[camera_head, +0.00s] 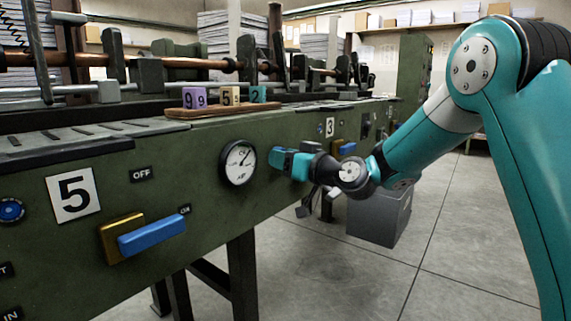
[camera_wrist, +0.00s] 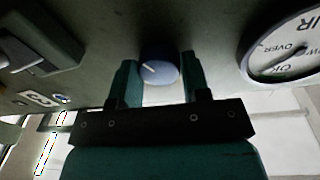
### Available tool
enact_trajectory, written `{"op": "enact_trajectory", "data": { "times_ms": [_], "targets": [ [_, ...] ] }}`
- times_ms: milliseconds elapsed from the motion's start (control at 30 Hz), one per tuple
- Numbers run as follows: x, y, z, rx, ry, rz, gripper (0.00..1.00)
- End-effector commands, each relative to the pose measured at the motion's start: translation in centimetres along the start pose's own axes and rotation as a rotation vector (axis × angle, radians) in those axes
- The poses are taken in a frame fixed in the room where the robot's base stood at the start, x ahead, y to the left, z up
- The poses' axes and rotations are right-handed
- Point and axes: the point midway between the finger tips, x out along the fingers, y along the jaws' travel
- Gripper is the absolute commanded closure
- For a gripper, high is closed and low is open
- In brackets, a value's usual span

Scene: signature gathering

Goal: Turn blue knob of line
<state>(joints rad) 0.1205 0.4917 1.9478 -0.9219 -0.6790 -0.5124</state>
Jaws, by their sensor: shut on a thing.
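The blue knob (camera_wrist: 160,68) is on the machine's green front panel, with a pale pointer line across its face. In the wrist view my gripper (camera_wrist: 160,75) has one finger on each side of it and is shut on it. In the head view my gripper (camera_head: 280,160) reaches the panel just right of the round gauge, and the knob there is hidden behind the fingers.
The round white gauge (camera_head: 239,163) is beside my gripper; it also shows in the wrist view (camera_wrist: 283,48). A blue lever (camera_head: 152,236) sticks out near the "5" plate (camera_head: 73,195). Another blue round knob (camera_head: 11,210) is at far left. A grey box (camera_head: 380,217) stands below my wrist.

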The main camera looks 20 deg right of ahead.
Motion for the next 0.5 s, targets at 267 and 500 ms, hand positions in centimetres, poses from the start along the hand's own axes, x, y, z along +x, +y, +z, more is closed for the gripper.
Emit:
{"op": "enact_trajectory", "data": {
  "times_ms": [267,500],
  "targets": [
    [-0.06,0.23,0.05,-0.002,-0.002,0.006,0.81],
    [0.00,0.08,0.04,0.000,-0.001,0.002,0.32]
  ]
}}
